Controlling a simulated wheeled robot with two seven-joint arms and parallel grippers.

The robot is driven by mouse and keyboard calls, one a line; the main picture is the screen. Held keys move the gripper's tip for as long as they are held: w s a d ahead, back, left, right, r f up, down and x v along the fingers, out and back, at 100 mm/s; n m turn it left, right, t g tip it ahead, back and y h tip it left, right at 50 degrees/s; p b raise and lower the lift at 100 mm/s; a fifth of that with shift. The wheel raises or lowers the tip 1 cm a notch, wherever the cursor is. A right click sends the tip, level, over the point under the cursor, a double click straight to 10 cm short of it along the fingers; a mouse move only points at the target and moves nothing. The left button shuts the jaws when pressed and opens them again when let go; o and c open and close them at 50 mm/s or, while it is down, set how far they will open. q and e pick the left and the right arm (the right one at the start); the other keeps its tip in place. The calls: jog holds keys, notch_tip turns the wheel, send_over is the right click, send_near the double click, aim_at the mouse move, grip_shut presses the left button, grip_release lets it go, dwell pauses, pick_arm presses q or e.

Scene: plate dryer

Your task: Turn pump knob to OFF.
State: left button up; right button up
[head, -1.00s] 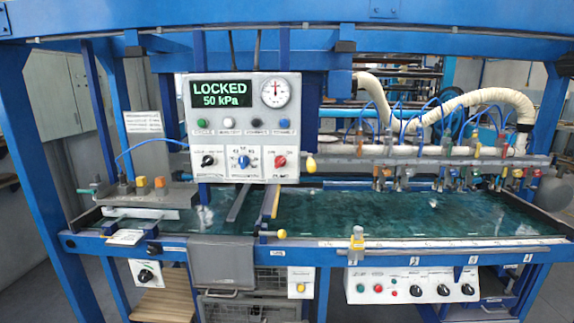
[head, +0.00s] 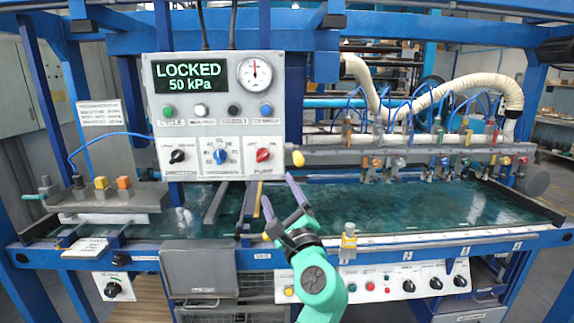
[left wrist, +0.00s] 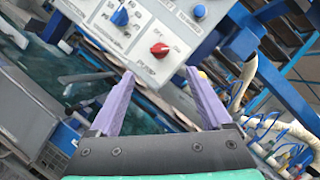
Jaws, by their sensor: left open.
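The pump knob (head: 263,155) is red and sits at the lower right of the grey control panel (head: 215,110), above the label PUMP. In the left wrist view the red knob (left wrist: 160,49) shows ahead, between and beyond the fingertips. My left gripper (head: 277,193) has purple fingers and a green wrist. It is open and empty, below the panel and apart from the knob. Its spread fingers also show in the left wrist view (left wrist: 160,80). The panel display reads LOCKED, 50 kPa. My right gripper is not in view.
A blue knob (head: 221,156) and a black knob (head: 178,156) sit left of the red one. The green table surface (head: 400,210) lies below. A pressure gauge (head: 255,73) is above.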

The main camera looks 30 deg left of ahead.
aim_at(263, 158)
pick_arm(q)
jog(key=p+x, duration=0.3)
jog(key=x, duration=0.9)
jog(key=shift+w+a, duration=0.15)
jog(key=shift+w+a+r, duration=0.1)
jog(key=shift+w+a, duration=0.3)
grip_shut()
